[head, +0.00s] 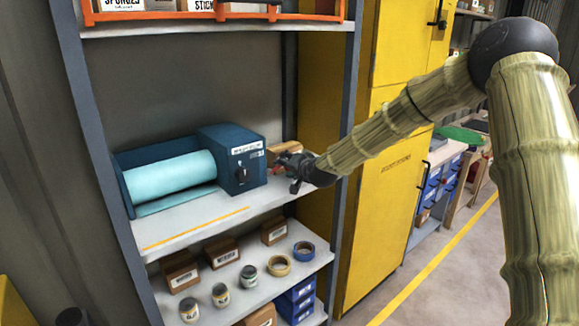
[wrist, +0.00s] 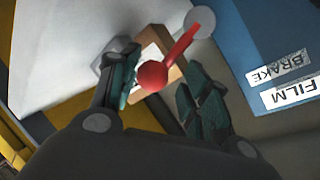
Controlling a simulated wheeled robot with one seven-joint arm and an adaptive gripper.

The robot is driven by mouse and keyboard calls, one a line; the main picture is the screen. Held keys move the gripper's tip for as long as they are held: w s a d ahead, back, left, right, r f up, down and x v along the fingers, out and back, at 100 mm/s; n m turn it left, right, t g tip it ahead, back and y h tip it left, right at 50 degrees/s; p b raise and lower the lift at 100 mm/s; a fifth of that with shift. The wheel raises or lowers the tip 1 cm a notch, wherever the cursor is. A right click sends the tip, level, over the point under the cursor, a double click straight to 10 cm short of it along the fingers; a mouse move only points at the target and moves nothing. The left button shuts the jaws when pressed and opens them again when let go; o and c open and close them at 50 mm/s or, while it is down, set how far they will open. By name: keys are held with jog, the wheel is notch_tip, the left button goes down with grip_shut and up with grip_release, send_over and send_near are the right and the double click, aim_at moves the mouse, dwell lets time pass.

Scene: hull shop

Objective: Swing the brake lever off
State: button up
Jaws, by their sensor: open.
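The brake lever (wrist: 181,45) is red with a round ball knob (wrist: 153,75), seen in the wrist view. It slants from a grey disc (wrist: 199,23) beside the blue housing down to the knob. My gripper (wrist: 162,88) is open, with one finger on each side of the knob; I cannot tell whether either touches it. In the head view, the blue housing (head: 222,155) carries a light-blue film roll (head: 170,177). Labels (wrist: 278,69) on the housing read BRAKE and FILM.
The grey shelf (head: 200,220) holds the housing, and a cardboard box (head: 279,150) sits behind my gripper. The shelf below holds boxes, cans and tape rolls (head: 304,250). A shelf post (head: 345,120) and yellow cabinet (head: 385,190) stand to the right.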

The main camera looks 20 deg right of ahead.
jog(key=v, duration=1.1)
jog(key=shift+s+d, duration=0.3)
jog(key=shift+d, duration=0.05)
jog(key=shift+f, duration=0.1)
